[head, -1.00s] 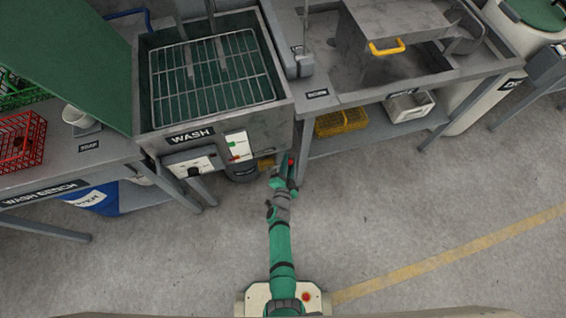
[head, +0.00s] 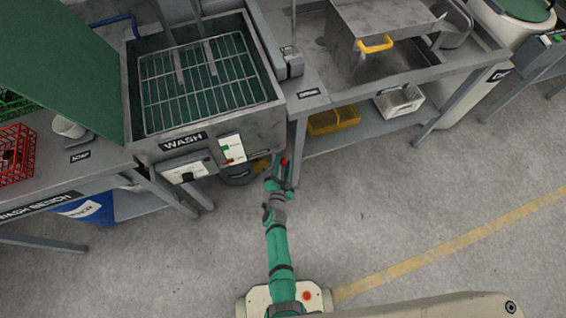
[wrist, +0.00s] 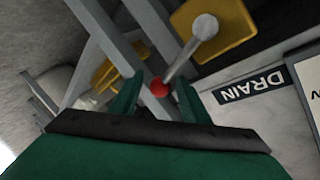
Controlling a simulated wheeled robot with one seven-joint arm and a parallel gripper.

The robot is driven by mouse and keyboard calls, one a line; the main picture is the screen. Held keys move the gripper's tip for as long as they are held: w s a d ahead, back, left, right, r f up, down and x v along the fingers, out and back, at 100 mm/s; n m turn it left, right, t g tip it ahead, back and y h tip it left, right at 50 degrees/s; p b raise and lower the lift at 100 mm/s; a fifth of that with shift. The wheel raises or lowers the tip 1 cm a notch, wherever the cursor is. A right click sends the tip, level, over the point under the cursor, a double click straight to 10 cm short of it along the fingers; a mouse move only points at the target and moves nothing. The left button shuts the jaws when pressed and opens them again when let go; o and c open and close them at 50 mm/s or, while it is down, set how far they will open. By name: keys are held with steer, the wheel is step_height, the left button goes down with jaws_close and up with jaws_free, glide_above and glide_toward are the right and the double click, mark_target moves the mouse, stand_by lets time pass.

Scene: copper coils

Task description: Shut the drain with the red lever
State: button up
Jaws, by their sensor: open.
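The drain lever is a grey metal rod (wrist: 190,50) with a red knob (wrist: 160,88) at its end. Its other end meets a round grey hub (wrist: 205,27) on a yellow valve body (wrist: 228,30). A DRAIN label (wrist: 250,90) is beside it. My gripper (wrist: 160,92) is open in the wrist view, and the red knob shows between its two green fingertips. I cannot tell whether either finger touches it. In the head view the red knob (head: 284,162) shows at the tip of my gripper (head: 279,178), below the wash tank; the fingers there are too small to judge.
A bench leg (head: 299,150) is close on the right. A yellow crate (head: 333,121) sits on the lower shelf. The floor (head: 400,210) to the right is clear.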

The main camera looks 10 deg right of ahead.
steer(key=v, duration=1)
steer(key=shift+s, duration=0.2)
